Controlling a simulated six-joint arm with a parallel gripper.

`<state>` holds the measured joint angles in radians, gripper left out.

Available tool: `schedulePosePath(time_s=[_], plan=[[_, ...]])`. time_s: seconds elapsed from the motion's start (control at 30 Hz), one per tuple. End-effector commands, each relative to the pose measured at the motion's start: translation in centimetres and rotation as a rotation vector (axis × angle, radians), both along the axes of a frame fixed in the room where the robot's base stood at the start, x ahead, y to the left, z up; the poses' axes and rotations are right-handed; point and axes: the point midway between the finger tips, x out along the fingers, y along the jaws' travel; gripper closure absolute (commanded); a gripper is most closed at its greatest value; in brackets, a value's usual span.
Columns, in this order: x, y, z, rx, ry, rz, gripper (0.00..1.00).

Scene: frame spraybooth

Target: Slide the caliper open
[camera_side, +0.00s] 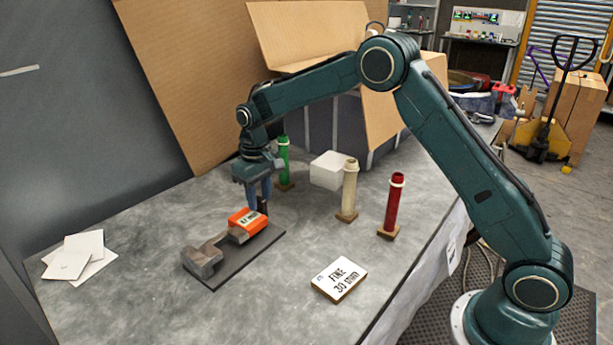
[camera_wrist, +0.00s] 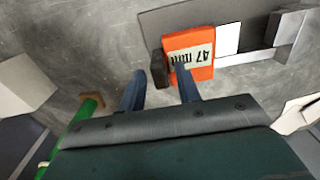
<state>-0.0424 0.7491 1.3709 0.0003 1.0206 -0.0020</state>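The caliper lies on a dark flat plate (camera_side: 232,277). It has a grey metal fixed jaw (camera_side: 202,262) at its near left end and an orange slider (camera_side: 247,222) farther along. In the wrist view the slider (camera_wrist: 190,58) carries a display that reads 47 mm, upside down. A dark upright thumb piece (camera_wrist: 159,73) stands at the slider's outer side. My gripper (camera_side: 257,204) points down beside the slider. Its two blue fingers (camera_wrist: 160,80) are apart, with the thumb piece in line with the gap between their tips. Contact cannot be told.
A green tube (camera_side: 284,162), a cream tube (camera_side: 349,190) and a red tube (camera_side: 393,205) stand on the bench. A white block (camera_side: 331,170) is behind. A "FINE" block (camera_side: 340,279) lies in front and white sheets (camera_side: 79,258) lie at left.

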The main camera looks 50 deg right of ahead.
Motion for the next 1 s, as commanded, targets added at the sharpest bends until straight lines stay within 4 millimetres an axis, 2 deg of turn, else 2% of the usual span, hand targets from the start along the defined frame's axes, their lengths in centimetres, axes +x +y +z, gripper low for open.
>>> schedulePosePath(time_s=[0.37, 0.57, 0.77, 1.0], plan=[[0.0, 0.0, 0.1, 0.0, 0.0, 0.0, 0.62], [0.1, 0.0, 1.1, 0.0, -0.002, 0.0, 0.62], [0.1, 0.0, 3.5, 0.0, -0.004, 0.0, 0.62], [0.1, 0.0, 7.6, 0.0, -0.004, 0.0, 0.62]])
